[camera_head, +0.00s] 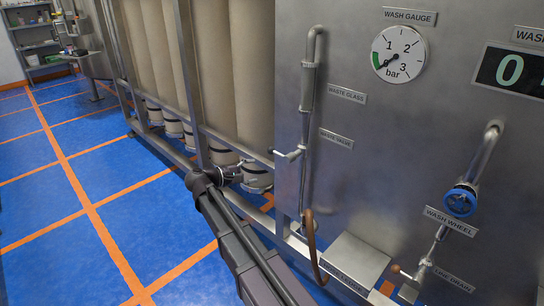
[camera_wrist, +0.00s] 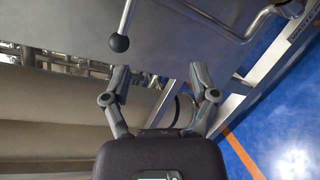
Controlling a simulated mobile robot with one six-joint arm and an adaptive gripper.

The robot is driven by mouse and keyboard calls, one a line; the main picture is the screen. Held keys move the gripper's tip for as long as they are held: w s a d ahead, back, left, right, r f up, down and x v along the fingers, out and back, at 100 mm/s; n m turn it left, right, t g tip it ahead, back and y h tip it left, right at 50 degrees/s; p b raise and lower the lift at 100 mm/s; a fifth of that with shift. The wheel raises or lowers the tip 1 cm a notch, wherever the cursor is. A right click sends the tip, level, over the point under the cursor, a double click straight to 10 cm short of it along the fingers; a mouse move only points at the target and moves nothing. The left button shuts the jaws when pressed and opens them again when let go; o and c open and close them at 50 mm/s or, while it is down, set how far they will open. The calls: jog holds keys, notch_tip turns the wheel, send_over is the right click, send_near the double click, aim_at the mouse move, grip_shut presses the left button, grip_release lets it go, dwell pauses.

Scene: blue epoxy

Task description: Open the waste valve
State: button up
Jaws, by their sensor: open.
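The waste valve is on the vertical steel pipe on the machine's front panel, beside a small label reading "WASTE VALVE" (camera_head: 337,139). Its lever (camera_head: 287,154) sticks out to the left from the pipe and ends in a dark ball knob. In the wrist view a lever with a black ball knob (camera_wrist: 119,43) hangs at the upper left, beyond the left finger. My gripper (camera_wrist: 160,76) is open with nothing between its fingers. In the head view my gripper (camera_head: 240,171) is left of and below the lever, apart from it.
A gauge (camera_head: 399,53) shows its needle near the low end. A blue handwheel (camera_head: 461,200) and a drain valve with an orange-brown knob (camera_head: 396,269) are at the right. A brown hose (camera_head: 312,247) hangs below the pipe. Tall beige cylinders (camera_head: 250,70) stand behind my arm. Blue floor is clear at left.

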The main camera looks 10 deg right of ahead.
aim_at(272, 150)
jog(key=shift+n+t+h, duration=0.7)
jog(key=shift+t+h, duration=0.1)
jog(key=shift+h, duration=0.1)
jog(key=a, duration=0.1)
jog(key=w+a+r, duration=0.1)
jog(key=a, duration=0.1)
jog(key=w+a+r, duration=0.1)
jog(key=shift+a+r+b, duration=0.25)
jog(key=shift+b, duration=0.1)
jog(key=shift+w+d, duration=0.1)
jog(key=shift+d, duration=0.05)
jog(key=x, duration=1.3)
jog(key=shift+d+f, duration=0.1)
jog(key=shift+d, duration=0.15)
grip_shut()
jog(key=shift+d, duration=0.35)
jog(key=shift+a, duration=0.2)
